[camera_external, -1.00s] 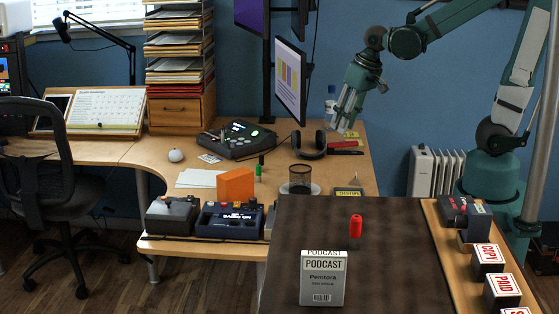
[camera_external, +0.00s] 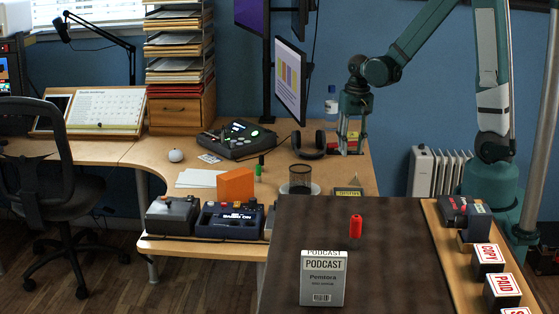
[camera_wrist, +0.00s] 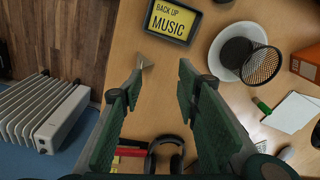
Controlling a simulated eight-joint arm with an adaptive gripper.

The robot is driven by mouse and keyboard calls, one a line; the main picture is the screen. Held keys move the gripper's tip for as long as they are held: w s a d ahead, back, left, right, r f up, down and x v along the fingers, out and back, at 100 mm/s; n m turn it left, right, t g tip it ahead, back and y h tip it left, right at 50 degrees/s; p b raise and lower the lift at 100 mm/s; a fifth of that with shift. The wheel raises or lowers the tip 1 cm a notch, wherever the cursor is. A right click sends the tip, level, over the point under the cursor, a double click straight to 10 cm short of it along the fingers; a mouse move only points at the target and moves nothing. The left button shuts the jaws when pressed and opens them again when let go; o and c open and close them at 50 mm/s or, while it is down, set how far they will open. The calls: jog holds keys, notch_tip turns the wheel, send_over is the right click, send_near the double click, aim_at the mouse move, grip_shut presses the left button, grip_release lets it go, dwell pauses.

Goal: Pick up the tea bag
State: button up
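A small pale pyramid-shaped thing, which looks like the tea bag (camera_wrist: 143,63), sits on the wooden desk in the wrist view, by the tip of my left finger. In the external view the tea bag (camera_external: 356,181) is a tiny shape just behind the yellow-screened device. My gripper (camera_wrist: 161,72) is open and empty, with its two green fingers spread apart. In the external view my gripper (camera_external: 351,152) points down over the back right of the desk, behind the tea bag and near the headphones.
A device reading "BACK UP MUSIC" (camera_wrist: 174,20) lies near the tea bag. A mesh cup (camera_wrist: 261,65) is on a white plate, with an orange box (camera_wrist: 307,62) beyond. Headphones (camera_wrist: 165,155) and red books (camera_wrist: 130,152) are close by. A radiator (camera_wrist: 42,112) stands off the desk.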

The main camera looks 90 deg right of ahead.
jog(key=m, duration=0.2)
send_near(354, 179)
jog(key=shift+d+g, duration=0.3)
jog(key=shift+d, duration=0.05)
jog(key=shift+b, duration=0.3)
jog(key=shift+f+b, duration=0.3)
jog(key=shift+f, duration=0.95)
jog(key=shift+f+b, duration=0.85)
jog(key=shift+f, duration=1.8)
jog(key=c, duration=0.9)
